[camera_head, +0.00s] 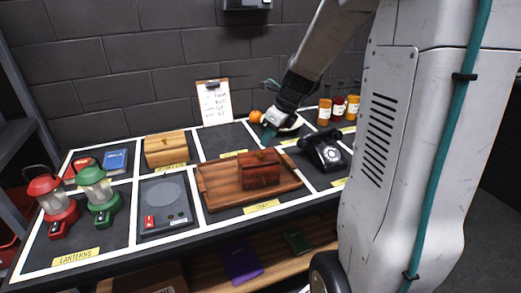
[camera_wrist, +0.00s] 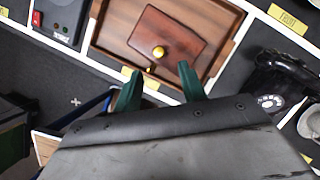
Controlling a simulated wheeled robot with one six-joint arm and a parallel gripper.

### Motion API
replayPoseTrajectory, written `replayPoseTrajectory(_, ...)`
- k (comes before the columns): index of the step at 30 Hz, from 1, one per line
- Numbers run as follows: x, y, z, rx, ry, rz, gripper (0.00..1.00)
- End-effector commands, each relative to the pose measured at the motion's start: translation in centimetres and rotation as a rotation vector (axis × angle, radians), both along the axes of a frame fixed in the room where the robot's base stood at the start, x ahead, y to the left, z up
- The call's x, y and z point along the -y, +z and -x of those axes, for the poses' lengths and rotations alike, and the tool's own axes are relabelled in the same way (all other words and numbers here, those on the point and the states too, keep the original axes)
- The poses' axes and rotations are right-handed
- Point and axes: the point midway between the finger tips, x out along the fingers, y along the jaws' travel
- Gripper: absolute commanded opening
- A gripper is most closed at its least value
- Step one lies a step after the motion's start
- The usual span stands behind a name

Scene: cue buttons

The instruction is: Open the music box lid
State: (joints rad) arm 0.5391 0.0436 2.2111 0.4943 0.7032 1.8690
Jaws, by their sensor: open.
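A reddish-brown wooden box (camera_head: 260,168), which looks like the music box, sits on a wooden tray (camera_head: 222,199) in the middle of the table. Its lid looks shut. In the wrist view the box (camera_wrist: 185,40) shows a flat top and a round brass knob (camera_wrist: 159,52). My gripper (camera_head: 268,133) is above and behind the box in the head view. In the wrist view my gripper (camera_wrist: 160,84) has its two green fingers spread apart with nothing between them. Its fingertips appear just short of the box's knob side, and I see no contact.
A black telephone (camera_head: 325,150) stands right of the tray. A dark device with a round plate (camera_head: 166,205) lies to the left, with red and green lanterns (camera_head: 98,190) beyond it. A lighter wooden box (camera_head: 165,149) and a clipboard (camera_head: 214,102) stand behind.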

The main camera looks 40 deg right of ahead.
Motion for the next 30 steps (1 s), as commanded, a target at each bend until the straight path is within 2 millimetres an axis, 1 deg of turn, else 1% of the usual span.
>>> replayPoseTrajectory(6,-0.7,-3.3,-1.2,-0.005,0.005,-0.002,0.41)
replayPoseTrajectory(12,-1.1,-5.7,-2.1,-0.003,0.006,-0.001,0.41)
replayPoseTrajectory(17,-1.2,-6.4,-2.4,-0.001,0.007,0.002,0.41)
replayPoseTrajectory(23,-1.1,-6.4,-2.4,-0.001,0.007,0.002,0.41)
replayPoseTrajectory(24,-1.1,-6.4,-2.4,-0.001,0.007,0.002,0.38)
replayPoseTrajectory(26,-1.1,-6.4,-2.4,-0.001,0.007,0.002,0.22)
replayPoseTrajectory(27,-1.1,-6.4,-2.4,-0.001,0.007,0.002,0.11)
replayPoseTrajectory(28,-1.1,-6.4,-2.4,-0.001,0.007,0.002,0.02)
replayPoseTrajectory(29,-1.1,-6.4,-2.4,-0.001,0.007,0.002,0.0)
replayPoseTrajectory(30,-1.1,-6.4,-2.4,-0.001,0.007,0.002,0.0)
